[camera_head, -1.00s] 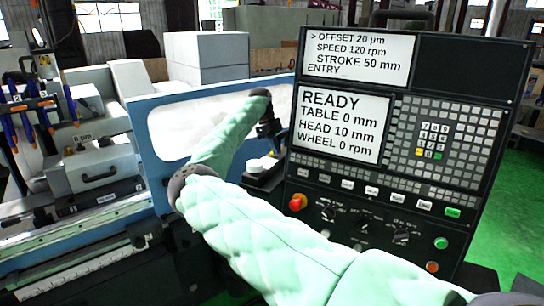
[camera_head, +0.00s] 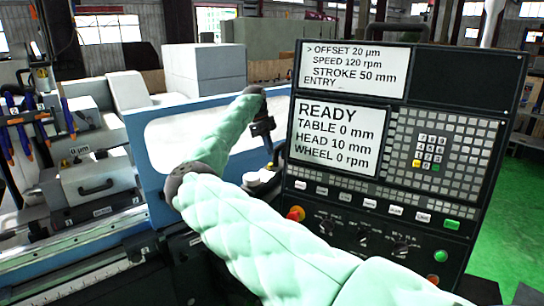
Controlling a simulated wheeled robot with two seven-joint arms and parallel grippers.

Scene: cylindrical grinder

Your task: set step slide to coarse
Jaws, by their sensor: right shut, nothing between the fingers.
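The control panel (camera_head: 395,210) fills the right half of the view. It has two screens, a key grid, a row of labelled buttons and a row of dark rotary knobs. The upper screen (camera_head: 352,68) reads OFFSET 20 µm, and the lower screen (camera_head: 340,133) reads READY. I cannot make out which control is the step slide. My right arm, in a pale green sleeve, reaches across the panel's lower left. My right gripper (camera_head: 265,130) is small and dark, shut and empty, just left of the panel's edge. My left gripper is out of view.
A small unit with white round parts (camera_head: 258,178) sits below my right gripper, partly hidden by my sleeve. A red emergency knob (camera_head: 295,213) is close to my forearm. The grinder (camera_head: 95,187) with its blue guard (camera_head: 135,150) stands at left.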

